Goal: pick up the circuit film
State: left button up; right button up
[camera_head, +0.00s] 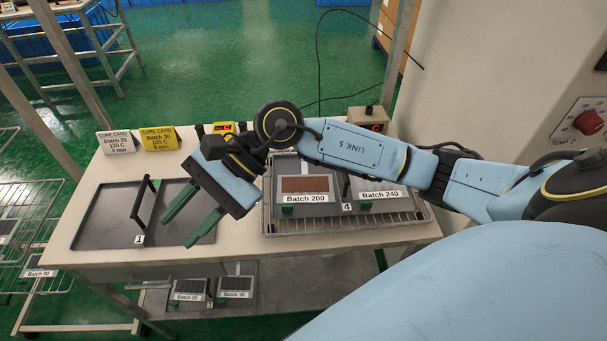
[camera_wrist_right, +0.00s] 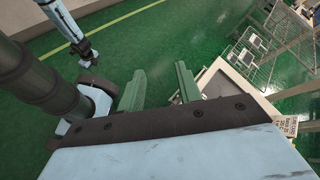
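A brown patterned film (camera_head: 305,184) labelled Batch 200 lies on the dark tray 4 (camera_head: 328,214), with a green tab at its lower left. A grey film (camera_head: 372,186) labelled Batch 240 lies to its right, partly hidden by my right arm. I cannot tell which film is the circuit film. My right gripper (camera_head: 178,231) is open and empty, its green fingers apart over tray 1 (camera_head: 100,222), left of the films. Its fingers also show in the right wrist view (camera_wrist_right: 158,78).
Tray 1 has a black upright handle (camera_head: 143,205) and looks empty. A white cure card (camera_head: 117,142) and a yellow one (camera_head: 160,138) stand at the table's back. More films (camera_head: 237,284) lie on the lower shelf. A wire rack (camera_head: 40,205) stands left.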

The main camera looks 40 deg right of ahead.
jog(key=w+d+f+n+h, duration=0.3)
jog(key=d+f+h, duration=0.25)
jog(key=d, duration=0.35)
jog(key=r+n+h, duration=0.1)
jog(key=n+h, duration=0.1)
jog(key=h, duration=0.5)
send_over(287, 202)
jog(key=s+a, duration=0.1)
jog(key=s, duration=0.1)
notch_tip(287, 202, down, 8)
jog(key=shift+s+r, duration=0.1)
jog(key=shift+r, duration=0.15)
notch_tip(287, 202, down, 6)
jog(key=shift+a+r+p, duration=0.1)
jog(key=shift+r+p, duration=0.1)
jog(key=shift+p, duration=0.25)
jog(key=c, duration=0.7)
